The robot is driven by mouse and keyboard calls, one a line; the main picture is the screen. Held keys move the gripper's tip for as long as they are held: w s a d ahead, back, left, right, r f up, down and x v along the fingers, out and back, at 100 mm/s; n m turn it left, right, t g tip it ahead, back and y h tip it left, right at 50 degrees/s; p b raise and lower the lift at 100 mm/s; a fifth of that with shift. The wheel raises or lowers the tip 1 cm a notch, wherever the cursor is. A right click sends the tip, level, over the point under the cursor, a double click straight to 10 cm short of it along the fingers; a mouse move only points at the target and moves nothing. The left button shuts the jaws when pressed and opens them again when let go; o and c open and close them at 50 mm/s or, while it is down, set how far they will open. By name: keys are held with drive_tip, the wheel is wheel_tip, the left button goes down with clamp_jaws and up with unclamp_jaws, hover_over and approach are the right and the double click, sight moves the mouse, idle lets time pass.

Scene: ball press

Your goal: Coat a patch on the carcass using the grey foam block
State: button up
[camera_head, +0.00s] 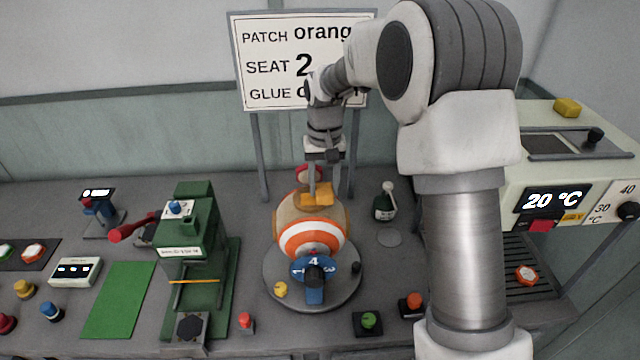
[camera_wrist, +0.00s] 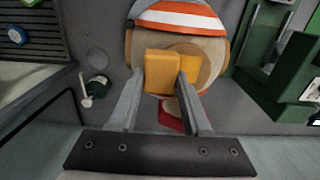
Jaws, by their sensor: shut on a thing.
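The carcass (camera_head: 312,238) is a ball with orange and white bands and bare tan areas, on a round grey turntable (camera_head: 348,294). Its striped side and a round tan patch also show in the wrist view (camera_wrist: 180,18). My gripper (camera_head: 319,188) is shut on an orange-yellow block (camera_head: 317,195), not a grey one, at the upper back of the ball. In the wrist view the block (camera_wrist: 161,72) sits between the fingertips (camera_wrist: 170,76), in front of the tan patch. I cannot tell whether it touches the ball.
A sign (camera_head: 300,60) reads patch orange, seat 2, glue partly hidden by my arm. A green press (camera_head: 195,250) stands left of the turntable. A dark green bottle (camera_head: 384,207) stands to its right. A heater (camera_head: 560,205) reading 20 °C is at the far right.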

wheel_tip(320, 180, up, 4)
drive_tip(key=shift+f+p, duration=0.25)
drive_tip(key=shift+p, duration=0.7)
drive_tip(key=shift+r+p, duration=1.55)
drive_tip(key=shift+r, duration=0.8)
drive_tip(key=shift+f, duration=0.1)
